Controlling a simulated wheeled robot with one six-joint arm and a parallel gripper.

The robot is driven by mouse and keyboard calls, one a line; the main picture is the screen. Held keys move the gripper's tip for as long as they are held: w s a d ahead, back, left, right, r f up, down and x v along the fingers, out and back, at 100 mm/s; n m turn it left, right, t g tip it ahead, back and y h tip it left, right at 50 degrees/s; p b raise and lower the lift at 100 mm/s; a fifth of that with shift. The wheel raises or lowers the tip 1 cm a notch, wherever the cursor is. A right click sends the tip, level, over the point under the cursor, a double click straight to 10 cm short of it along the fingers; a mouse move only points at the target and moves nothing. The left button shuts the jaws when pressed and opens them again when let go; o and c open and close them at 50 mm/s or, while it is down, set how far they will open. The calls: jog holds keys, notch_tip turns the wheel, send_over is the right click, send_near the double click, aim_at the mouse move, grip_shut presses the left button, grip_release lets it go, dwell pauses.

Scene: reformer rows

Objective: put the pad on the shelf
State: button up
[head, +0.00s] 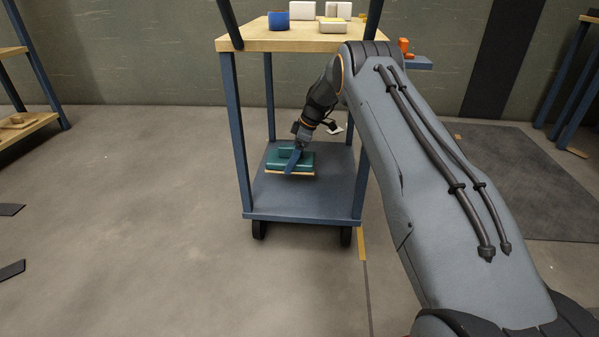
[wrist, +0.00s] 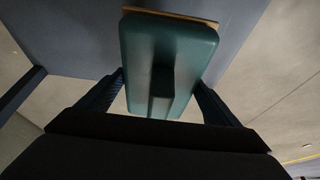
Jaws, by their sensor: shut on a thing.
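The teal pad (head: 308,160), with a thin wooden board along one face, is at the lower blue shelf (head: 300,202) of a cart. My gripper (head: 291,163) reaches in under the cart's top and is shut on the pad. In the wrist view the pad (wrist: 135,50) lies between my two fingers (wrist: 160,90), its wooden edge at the top of the picture. The blue shelf surface (wrist: 70,35) shows behind it. I cannot tell whether the pad touches the shelf or is just above it.
Blue posts (head: 239,135) stand at the shelf's corners, close to my arm on the right. The shelf's front part is bare. A dark mat (head: 520,175) lies on the floor at right.

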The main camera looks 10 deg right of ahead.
aim_at(302, 158)
notch_tip(302, 158, down, 9)
jog(key=b, duration=0.3)
jog(key=shift+f+b, duration=0.15)
jog(key=shift+b, duration=0.15)
jog(key=shift+a, duration=0.1)
jog(key=shift+f, duration=0.2)
jog(key=o, duration=1)
jog(key=shift+o, duration=0.2)
jog(key=p+v, duration=0.3)
jog(key=v, duration=0.5)
jog(key=shift+a, duration=0.1)
jog(key=shift+a, duration=0.1)
